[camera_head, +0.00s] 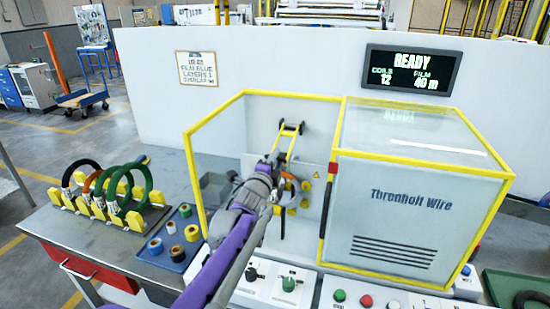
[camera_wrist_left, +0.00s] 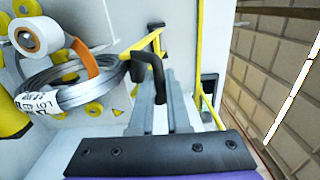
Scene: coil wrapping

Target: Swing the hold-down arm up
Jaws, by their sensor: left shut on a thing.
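The hold-down arm (camera_head: 292,143) is a yellow bar with black ends inside the open wrapping machine. In the left wrist view the yellow arm (camera_wrist_left: 146,42) stands raised at a slant above the wire coil. My left gripper (camera_head: 277,160) reaches into the machine and is shut on the arm's black handle (camera_wrist_left: 154,68), which shows between the grey fingers (camera_wrist_left: 162,85). The silver wire coil (camera_wrist_left: 68,82) with an orange band and a white label is left of the fingers. In the head view my wrist mostly hides the coil. My right gripper is not in view.
A white film roll (camera_wrist_left: 38,36) is close beside the coil. The yellow-framed guard (camera_head: 420,215) stands right of the opening. A control panel (camera_head: 290,285) lies in front. Left are a rack of coils (camera_head: 105,205) and a blue tray of tape rolls (camera_head: 172,240).

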